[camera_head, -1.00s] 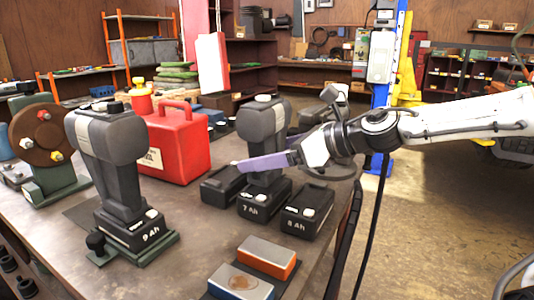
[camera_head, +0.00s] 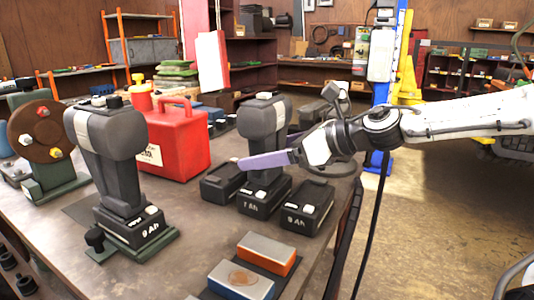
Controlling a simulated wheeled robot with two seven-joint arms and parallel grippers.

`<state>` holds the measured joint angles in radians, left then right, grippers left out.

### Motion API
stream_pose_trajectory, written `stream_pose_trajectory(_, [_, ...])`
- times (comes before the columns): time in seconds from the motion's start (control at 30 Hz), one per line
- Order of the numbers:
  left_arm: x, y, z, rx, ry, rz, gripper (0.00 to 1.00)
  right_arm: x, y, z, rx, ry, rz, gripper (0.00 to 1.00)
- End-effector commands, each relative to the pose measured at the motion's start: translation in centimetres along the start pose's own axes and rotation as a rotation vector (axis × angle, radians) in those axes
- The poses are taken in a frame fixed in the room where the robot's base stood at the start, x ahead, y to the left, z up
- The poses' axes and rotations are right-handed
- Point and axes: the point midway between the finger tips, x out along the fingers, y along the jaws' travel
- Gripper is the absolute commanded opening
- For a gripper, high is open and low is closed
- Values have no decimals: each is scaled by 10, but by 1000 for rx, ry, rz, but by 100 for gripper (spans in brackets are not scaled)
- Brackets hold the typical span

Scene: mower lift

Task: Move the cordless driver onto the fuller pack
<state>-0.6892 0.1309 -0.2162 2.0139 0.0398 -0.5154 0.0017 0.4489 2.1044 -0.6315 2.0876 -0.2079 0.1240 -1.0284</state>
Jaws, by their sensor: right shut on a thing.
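The grey and black cordless driver (camera_head: 264,118) stands upright near the middle of the bench, its foot on the pack marked 7 Ah (camera_head: 264,205). My right gripper (camera_head: 265,160) comes in from the right, shut on the driver's handle with a purple finger across its front. A pack marked 8 Ah (camera_head: 307,212) lies just right of it, and another pack (camera_head: 222,182) lies to the left, its label not visible. A second, larger driver (camera_head: 107,145) stands at the left on a pack marked 9 Ah (camera_head: 133,228). My left gripper is not in view.
A red can (camera_head: 180,145) stands behind, between the two drivers. Sanding-block-like pieces, orange (camera_head: 267,255) and blue (camera_head: 240,283), lie at the front edge. A brown reel (camera_head: 40,132) stands at the far left. Bare bench (camera_head: 190,240) shows in front of the packs.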

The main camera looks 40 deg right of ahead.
Motion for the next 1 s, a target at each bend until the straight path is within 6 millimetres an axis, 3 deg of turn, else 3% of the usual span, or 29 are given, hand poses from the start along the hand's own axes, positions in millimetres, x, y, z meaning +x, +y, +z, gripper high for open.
stream_pose_trajectory(1.0, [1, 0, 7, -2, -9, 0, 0, 0, -1, 3, -5, -9, -4, 18])
